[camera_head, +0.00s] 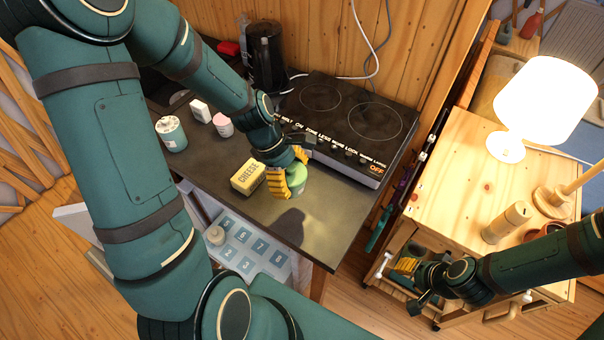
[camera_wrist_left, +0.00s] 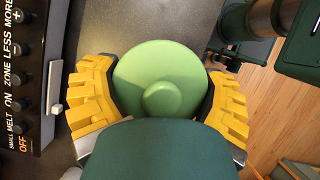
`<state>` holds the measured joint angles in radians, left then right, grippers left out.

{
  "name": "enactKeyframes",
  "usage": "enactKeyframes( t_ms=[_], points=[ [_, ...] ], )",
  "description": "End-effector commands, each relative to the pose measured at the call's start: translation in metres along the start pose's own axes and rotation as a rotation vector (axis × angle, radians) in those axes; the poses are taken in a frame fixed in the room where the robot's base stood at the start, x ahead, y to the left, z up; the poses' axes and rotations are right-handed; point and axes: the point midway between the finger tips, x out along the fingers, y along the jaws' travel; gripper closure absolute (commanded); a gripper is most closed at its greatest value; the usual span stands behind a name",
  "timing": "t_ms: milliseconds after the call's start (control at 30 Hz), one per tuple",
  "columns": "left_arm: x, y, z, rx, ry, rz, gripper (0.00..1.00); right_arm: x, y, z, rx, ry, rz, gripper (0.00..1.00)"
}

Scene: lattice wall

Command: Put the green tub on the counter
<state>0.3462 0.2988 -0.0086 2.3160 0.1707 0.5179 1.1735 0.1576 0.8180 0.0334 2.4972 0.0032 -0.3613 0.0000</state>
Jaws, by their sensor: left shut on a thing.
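The green tub (camera_head: 297,180) has a round lid with a knob, which fills the middle of the left wrist view (camera_wrist_left: 160,80). My left gripper (camera_head: 288,181) is shut on it, with yellow fingers on both sides of the lid. The tub is over the dark counter (camera_head: 215,168), near its front edge and right of the cheese box. A shadow falls on the counter just in front. I cannot tell whether the tub's base touches the surface. My right gripper (camera_head: 406,283) is at the lower right, by the wooden cart; its finger opening is unclear.
A yellow cheese box (camera_head: 248,177) stands close left of the tub. A black hob (camera_head: 348,125) lies behind it. A pale green canister (camera_head: 171,133), a white box (camera_head: 200,110) and a pink-white jar (camera_head: 223,125) stand farther left. The counter's front right corner is clear.

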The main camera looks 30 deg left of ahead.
Motion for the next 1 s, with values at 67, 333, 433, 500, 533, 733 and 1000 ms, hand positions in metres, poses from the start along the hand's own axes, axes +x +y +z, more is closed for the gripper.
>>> enactKeyframes(
  t_ms=[67, 333, 433, 500, 533, 733, 1000],
  points=[
    [-0.001, 0.000, 0.000, -0.004, 0.000, 0.002, 0.67, -0.001, 0.000, 0.000, 0.000, 0.000, 0.000, 0.59],
    [0.034, -0.001, -0.016, -0.008, -0.001, -0.002, 0.67, 0.006, 0.002, 0.001, 0.000, -0.001, 0.001, 0.59],
    [0.048, -0.001, -0.022, -0.006, -0.002, -0.001, 0.67, 0.008, 0.003, 0.001, 0.000, -0.001, 0.001, 0.59],
    [0.054, 0.000, -0.025, -0.005, -0.001, 0.000, 0.67, 0.008, 0.003, 0.001, 0.000, -0.001, 0.002, 0.59],
    [0.055, 0.000, -0.026, -0.005, 0.000, 0.001, 0.67, 0.009, 0.003, 0.001, 0.000, -0.001, 0.002, 0.59],
    [0.071, 0.000, -0.032, -0.005, -0.001, 0.000, 0.67, 0.011, 0.004, 0.002, 0.000, 0.000, 0.002, 0.59],
    [0.091, 0.001, -0.041, -0.004, 0.000, 0.003, 0.67, 0.013, 0.004, 0.002, 0.000, 0.000, 0.003, 0.59]
  ],
)
